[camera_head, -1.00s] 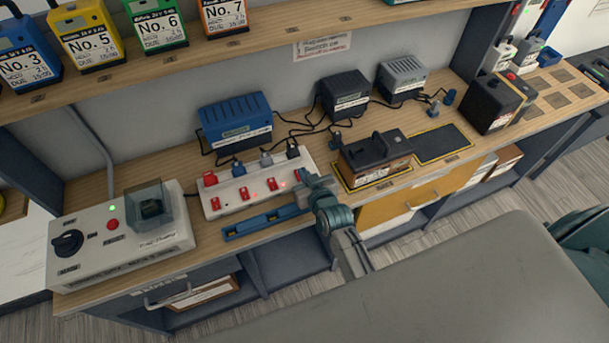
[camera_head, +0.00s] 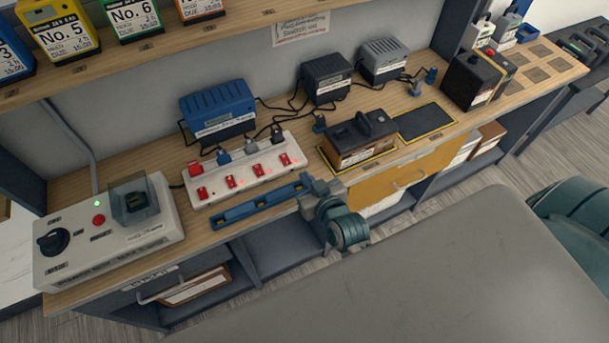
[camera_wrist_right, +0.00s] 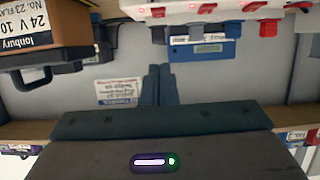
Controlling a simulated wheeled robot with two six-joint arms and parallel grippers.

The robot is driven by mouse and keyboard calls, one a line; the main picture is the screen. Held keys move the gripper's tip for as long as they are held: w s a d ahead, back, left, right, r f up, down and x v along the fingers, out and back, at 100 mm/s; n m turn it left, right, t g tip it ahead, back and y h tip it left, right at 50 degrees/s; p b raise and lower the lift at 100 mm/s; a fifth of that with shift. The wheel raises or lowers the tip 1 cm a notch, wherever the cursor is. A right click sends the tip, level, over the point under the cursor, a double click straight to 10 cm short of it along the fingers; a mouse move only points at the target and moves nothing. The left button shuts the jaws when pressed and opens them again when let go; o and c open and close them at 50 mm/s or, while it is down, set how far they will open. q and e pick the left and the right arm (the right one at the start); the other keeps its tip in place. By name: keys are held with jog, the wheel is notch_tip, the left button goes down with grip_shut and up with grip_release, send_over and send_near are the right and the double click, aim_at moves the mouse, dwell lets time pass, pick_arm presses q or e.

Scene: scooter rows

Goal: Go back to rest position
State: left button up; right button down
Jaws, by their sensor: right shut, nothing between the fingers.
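My right gripper (camera_head: 306,184) is shut and empty in the head view, beside the right end of a blue tray (camera_head: 238,217) near the bench's front edge. In the right wrist view its two dark fingers (camera_wrist_right: 159,84) lie together with nothing between them. I cannot tell how high above the bench it is. My left gripper is not in view.
A bench (camera_head: 212,238) holds a white power strip (camera_head: 215,177) with red switches, a grey control box (camera_head: 75,262), several chargers and a dark battery pack (camera_head: 358,140). A shelf (camera_head: 105,61) with numbered packs hangs above. Grey floor (camera_head: 560,150) shows at right.

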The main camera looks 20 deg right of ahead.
dwell(0.5)
jog(key=s+d+g+h, duration=0.1)
jog(key=s+d+g, duration=0.4)
jog(key=s, duration=0.5)
jog(key=s+d+g, duration=0.2)
jog(key=s+g, duration=0.4)
jog(key=s, duration=0.4)
notch_tip(320, 180, down, 34)
jog(key=d+g+b, duration=0.1)
jog(key=d+b, duration=0.2)
jog(key=s+d+f+g+b, duration=0.1)
jog(key=s+f+b, duration=0.1)
jog(key=s+f, duration=1.6)
notch_tip(320, 180, down, 3)
jog(key=shift+s+b, duration=0.15)
jog(key=shift+b, duration=0.2)
